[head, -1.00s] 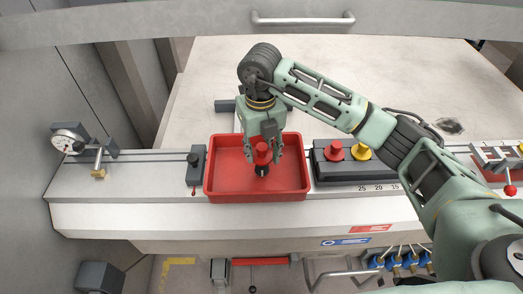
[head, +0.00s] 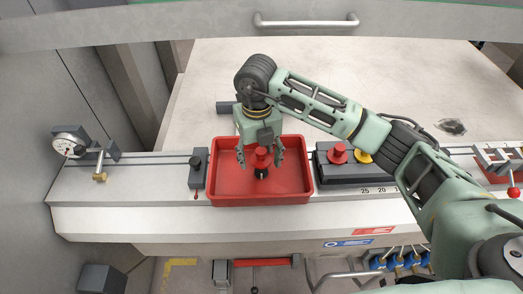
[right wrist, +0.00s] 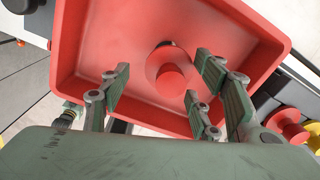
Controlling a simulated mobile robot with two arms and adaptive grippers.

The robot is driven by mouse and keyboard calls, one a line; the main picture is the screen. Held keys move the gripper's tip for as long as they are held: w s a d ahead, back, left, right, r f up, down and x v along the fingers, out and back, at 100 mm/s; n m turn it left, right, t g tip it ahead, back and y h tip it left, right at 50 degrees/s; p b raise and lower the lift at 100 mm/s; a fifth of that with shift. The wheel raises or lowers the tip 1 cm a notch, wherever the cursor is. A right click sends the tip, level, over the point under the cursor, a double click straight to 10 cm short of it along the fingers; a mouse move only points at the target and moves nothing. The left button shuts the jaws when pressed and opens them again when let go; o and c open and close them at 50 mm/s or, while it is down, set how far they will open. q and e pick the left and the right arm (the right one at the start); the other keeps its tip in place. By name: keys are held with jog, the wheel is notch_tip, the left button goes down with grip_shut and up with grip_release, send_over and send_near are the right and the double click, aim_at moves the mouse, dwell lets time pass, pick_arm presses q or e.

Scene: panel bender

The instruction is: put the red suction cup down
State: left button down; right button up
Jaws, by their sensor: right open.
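The red suction cup (head: 261,158) stands upright on its dark base in the red tray (head: 216,198). In the right wrist view the cup (right wrist: 171,78) shows from above, between the fingers. My right gripper (head: 260,156) is open around the cup, with a gap on each side of it. In the right wrist view the fingers (right wrist: 160,85) are spread and clear of the cup. My left gripper is in neither view.
A dark rack (head: 335,176) right of the tray holds another red cup (head: 338,153) and a yellow cup (head: 360,156). A dark block (head: 198,170) stands just left of the tray. A dial gauge (head: 70,143) sits at far left.

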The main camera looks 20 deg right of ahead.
jog(key=shift+r, duration=0.25)
notch_tip(320, 180, up, 6)
jog(key=b, duration=0.3)
jog(key=shift+w+d, duration=0.1)
jog(key=shift+w, duration=0.05)
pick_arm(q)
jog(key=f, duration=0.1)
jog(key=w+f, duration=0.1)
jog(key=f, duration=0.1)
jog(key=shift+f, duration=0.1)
pick_arm(e)
notch_tip(320, 180, up, 6)
jog(key=shift+f, duration=0.15)
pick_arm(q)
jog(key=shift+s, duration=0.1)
